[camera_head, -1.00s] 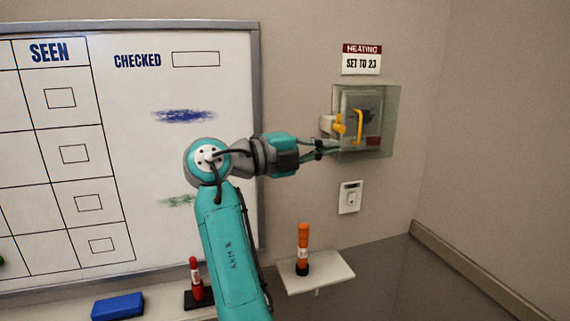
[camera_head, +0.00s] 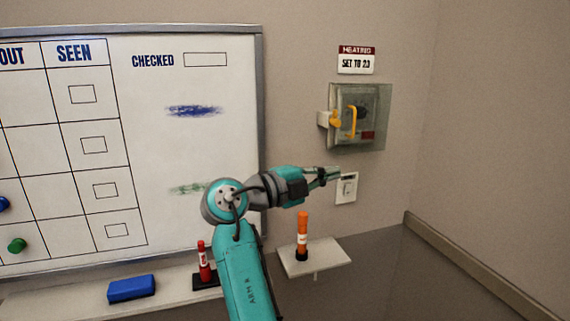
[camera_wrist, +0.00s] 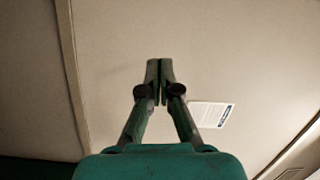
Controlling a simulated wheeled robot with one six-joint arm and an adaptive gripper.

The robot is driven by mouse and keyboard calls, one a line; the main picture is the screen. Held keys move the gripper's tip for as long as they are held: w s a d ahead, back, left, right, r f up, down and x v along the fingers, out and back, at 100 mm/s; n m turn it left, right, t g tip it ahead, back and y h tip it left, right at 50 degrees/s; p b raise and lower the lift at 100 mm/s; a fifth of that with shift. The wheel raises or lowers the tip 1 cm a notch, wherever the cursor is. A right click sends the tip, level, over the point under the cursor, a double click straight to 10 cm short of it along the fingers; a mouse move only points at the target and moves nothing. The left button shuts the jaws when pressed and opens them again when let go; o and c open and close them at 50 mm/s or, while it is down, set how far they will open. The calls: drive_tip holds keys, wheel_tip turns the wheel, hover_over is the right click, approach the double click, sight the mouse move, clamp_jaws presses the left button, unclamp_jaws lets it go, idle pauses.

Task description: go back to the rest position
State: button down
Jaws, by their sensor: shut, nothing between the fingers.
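My gripper (camera_head: 331,175) is at the end of my teal arm, below the heating box and in front of the wall beside the white switch. In the wrist view my gripper (camera_wrist: 159,64) has its two fingers together with nothing between them. The heating box (camera_head: 370,140) is a clear cover on the wall with a yellow handle (camera_head: 351,121) and a dark dial inside. My gripper is apart from it.
A whiteboard (camera_head: 215,85) hangs at left. A blue eraser (camera_head: 131,288) and a red marker (camera_head: 204,262) are on its ledge. An orange marker (camera_head: 302,232) stands on a small shelf (camera_head: 328,258) below my gripper. A white switch (camera_head: 347,187) is close by. The right wall is clear.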

drive_tip(key=s+d+f+n+t+y, duration=0.25)
drive_tip(key=f+n, duration=0.25)
drive_tip(key=f, duration=0.7)
drive_tip(key=s+d+f+n+t+y, duration=0.1)
drive_tip(key=f+n+y, duration=0.2)
drive_tip(key=f+n, duration=0.55)
drive_tip(key=s+d+f+n+t+y, duration=0.1)
drive_tip(key=d+f+n+t+y, duration=0.15)
drive_tip(key=f, duration=1.25)
drive_tip(key=s+d+f+n+y, duration=0.1)
drive_tip(key=s+f+n+y, duration=0.3)
drive_tip(key=s+f, duration=0.55)
drive_tip(key=s+d+f+n+g+y, duration=0.1)
drive_tip(key=s+f+n+y, duration=0.15)
drive_tip(key=s, duration=0.85)
drive_tip(key=s+f+n+y, duration=0.1)
drive_tip(key=s+f+n, duration=0.3)
drive_tip(key=s, duration=0.7)
drive_tip(key=s+r, duration=0.5)
drive_tip(key=s, duration=0.5)
drive_tip(key=s+d+r+n, duration=0.1)
drive_tip(key=s+r, duration=0.5)
drive_tip(key=s, duration=0.3)
drive_tip(key=shift+s+d+t, duration=0.3)
drive_tip(key=shift+s, duration=0.05)
